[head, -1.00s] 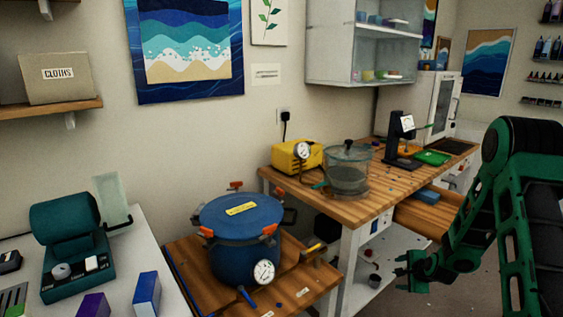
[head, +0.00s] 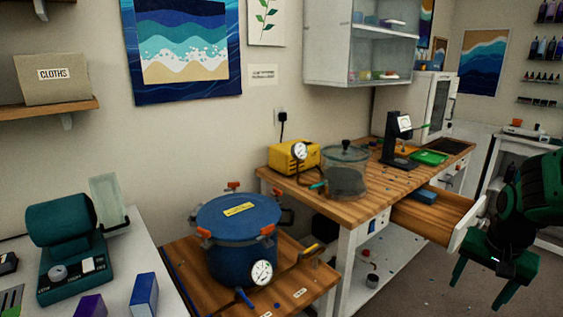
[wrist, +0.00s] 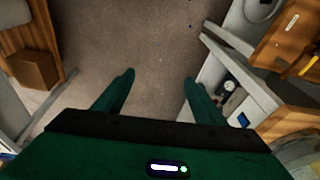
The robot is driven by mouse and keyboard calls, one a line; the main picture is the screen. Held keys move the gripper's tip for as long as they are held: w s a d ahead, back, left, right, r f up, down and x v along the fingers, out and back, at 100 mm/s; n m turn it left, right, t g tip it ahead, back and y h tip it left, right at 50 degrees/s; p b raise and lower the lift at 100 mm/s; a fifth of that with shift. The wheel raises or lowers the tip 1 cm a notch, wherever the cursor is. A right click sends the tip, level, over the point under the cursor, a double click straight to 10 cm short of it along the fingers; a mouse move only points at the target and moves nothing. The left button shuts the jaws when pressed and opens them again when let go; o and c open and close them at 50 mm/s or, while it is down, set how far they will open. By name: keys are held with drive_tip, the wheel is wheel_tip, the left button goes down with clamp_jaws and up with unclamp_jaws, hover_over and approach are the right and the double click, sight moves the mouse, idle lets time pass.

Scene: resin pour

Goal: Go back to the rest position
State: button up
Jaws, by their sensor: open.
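My green gripper (head: 482,288) hangs at the right of the head view, pointing down, in front of the open drawer. Its two fingers are apart with nothing between them. In the wrist view the open fingers (wrist: 160,92) show over bare grey floor. The open wooden drawer (head: 432,222) sticks out from the workbench (head: 345,208), with a blue item (head: 427,195) inside at its back. The gripper is apart from the drawer's pale front (head: 467,226).
A blue pressure pot (head: 238,240) stands on a low wooden table at centre. A glass chamber (head: 346,172), a yellow pump (head: 293,157) and a black stand (head: 397,140) are on the workbench. A white shelf unit (head: 515,150) stands behind my arm. The floor below the gripper is clear.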

drive_tip(key=s+a+r+n+g, duration=0.1)
drive_tip(key=s+a+r, duration=0.1)
drive_tip(key=s, duration=0.6)
drive_tip(key=s+a+r+n+g+y, duration=0.1)
drive_tip(key=s+a+r+n, duration=0.1)
drive_tip(key=s, duration=0.7)
drive_tip(key=shift+s+r, duration=0.15)
drive_tip(key=shift+r, duration=0.2)
drive_tip(key=shift+w+f, duration=0.25)
drive_tip(key=shift+w, duration=0.35)
drive_tip(key=shift+c, duration=0.3)
